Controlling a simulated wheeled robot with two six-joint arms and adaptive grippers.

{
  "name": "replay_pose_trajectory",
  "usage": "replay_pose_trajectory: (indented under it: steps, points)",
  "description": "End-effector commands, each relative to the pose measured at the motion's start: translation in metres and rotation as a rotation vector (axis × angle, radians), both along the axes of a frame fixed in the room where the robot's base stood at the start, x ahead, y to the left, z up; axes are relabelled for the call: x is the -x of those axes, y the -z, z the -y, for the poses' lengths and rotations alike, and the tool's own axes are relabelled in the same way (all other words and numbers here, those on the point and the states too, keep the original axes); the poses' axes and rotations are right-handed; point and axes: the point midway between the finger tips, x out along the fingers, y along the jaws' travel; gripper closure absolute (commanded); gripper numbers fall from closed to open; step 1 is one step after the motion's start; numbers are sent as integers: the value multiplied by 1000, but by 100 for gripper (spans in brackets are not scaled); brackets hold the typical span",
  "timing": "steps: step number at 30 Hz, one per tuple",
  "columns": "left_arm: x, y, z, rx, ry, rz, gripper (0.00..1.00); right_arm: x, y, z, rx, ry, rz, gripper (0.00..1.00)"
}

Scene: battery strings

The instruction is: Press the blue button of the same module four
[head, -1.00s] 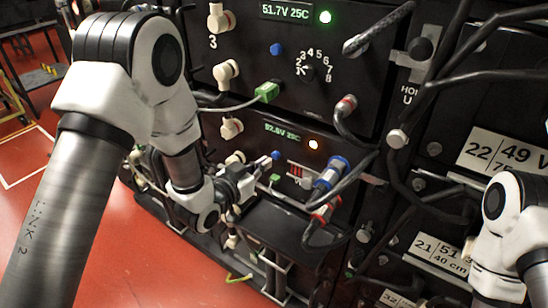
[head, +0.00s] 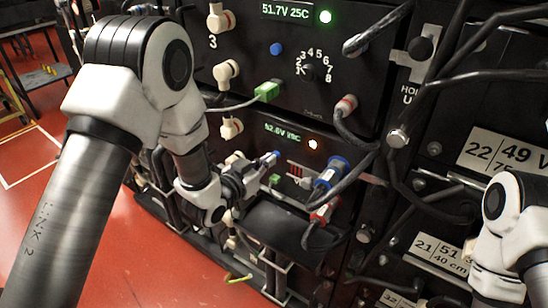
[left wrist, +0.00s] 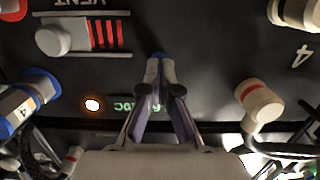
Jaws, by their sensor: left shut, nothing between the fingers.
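The lower module, marked 4 in the left wrist view (left wrist: 303,50), has a dark front panel with a green display (head: 283,131) and an orange lamp (head: 313,145). Its blue button (head: 277,154) is on the panel left of the lamp; in the left wrist view the button (left wrist: 158,57) is mostly hidden behind the fingertips. My left gripper (head: 267,160) is shut and empty, its tips at the button; I cannot tell whether they touch it. In the left wrist view the fingers (left wrist: 160,84) point straight at the button. My right gripper is out of view.
The upper module, marked 3, has its own blue button (head: 277,49), a green lamp (head: 325,17) and a dial (head: 309,73). A blue-collared plug (head: 331,172) and a red-collared plug (head: 322,212) with thick cables sit right of the lower button. A black shelf (head: 290,225) juts out below.

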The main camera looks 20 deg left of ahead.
Motion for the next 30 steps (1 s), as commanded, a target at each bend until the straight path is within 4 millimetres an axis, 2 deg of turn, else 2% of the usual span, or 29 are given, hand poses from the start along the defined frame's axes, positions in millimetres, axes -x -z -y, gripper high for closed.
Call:
replay_pose_trajectory:
  steps: [19, 30]
  points:
    - [-10, 2, 4, 1, 0, -1, 100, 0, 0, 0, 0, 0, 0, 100]
    - [18, -3, -7, 1, -1, -2, 100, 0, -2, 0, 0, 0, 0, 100]
